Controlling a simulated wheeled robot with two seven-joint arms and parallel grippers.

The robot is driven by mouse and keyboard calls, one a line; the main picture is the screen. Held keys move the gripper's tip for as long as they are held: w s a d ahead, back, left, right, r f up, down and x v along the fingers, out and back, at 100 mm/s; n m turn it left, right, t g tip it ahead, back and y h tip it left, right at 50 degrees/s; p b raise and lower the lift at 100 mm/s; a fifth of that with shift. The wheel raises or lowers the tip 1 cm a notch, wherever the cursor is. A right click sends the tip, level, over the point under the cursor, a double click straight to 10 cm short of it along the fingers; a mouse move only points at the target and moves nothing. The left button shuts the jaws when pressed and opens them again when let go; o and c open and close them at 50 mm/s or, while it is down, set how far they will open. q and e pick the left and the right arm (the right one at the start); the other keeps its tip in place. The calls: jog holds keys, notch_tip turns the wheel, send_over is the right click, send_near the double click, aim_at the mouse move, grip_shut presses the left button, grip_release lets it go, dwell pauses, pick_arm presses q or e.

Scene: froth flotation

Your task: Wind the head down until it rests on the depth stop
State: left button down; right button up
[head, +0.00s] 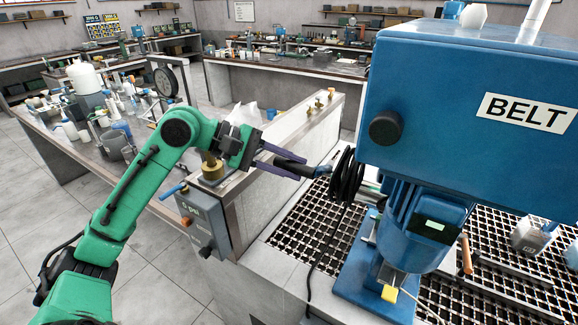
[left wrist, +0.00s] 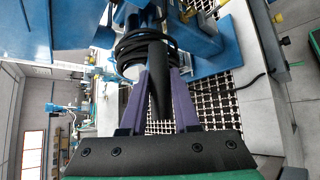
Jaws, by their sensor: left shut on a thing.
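The blue flotation head (head: 440,105), labelled BELT, fills the right of the head view above a blue stand (head: 375,290). A black round knob (head: 386,127) is on its side. My left gripper (head: 303,169) is beside the head, its purple fingers shut on a black handle (head: 290,163). In the left wrist view the dark handle (left wrist: 159,85) lies between the two fingers. Black coiled cord (head: 346,177) hangs just beyond the fingertips. I cannot make out the depth stop or whether the head touches it. My right gripper is not in view.
A black grating (head: 315,225) covers the bench under the machine. A grey control box (head: 205,225) is on the bench side below my left arm. An orange-handled tool (head: 466,253) stands right of the stand. A cluttered side table (head: 70,165) is at left.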

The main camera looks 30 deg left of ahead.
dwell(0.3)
pick_arm(q)
jog(key=c, duration=0.7)
grip_release()
jog(key=shift+w, duration=0.15)
jog(key=shift+o, duration=0.2)
jog(key=shift+w+f, duration=0.15)
jog(key=shift+w, duration=0.1)
jog(key=shift+s+a+b, duration=0.3)
jog(key=b+v, duration=0.4)
jog(key=v, duration=0.9)
jog(key=shift+a+r, duration=0.25)
jog(key=shift+r, duration=0.2)
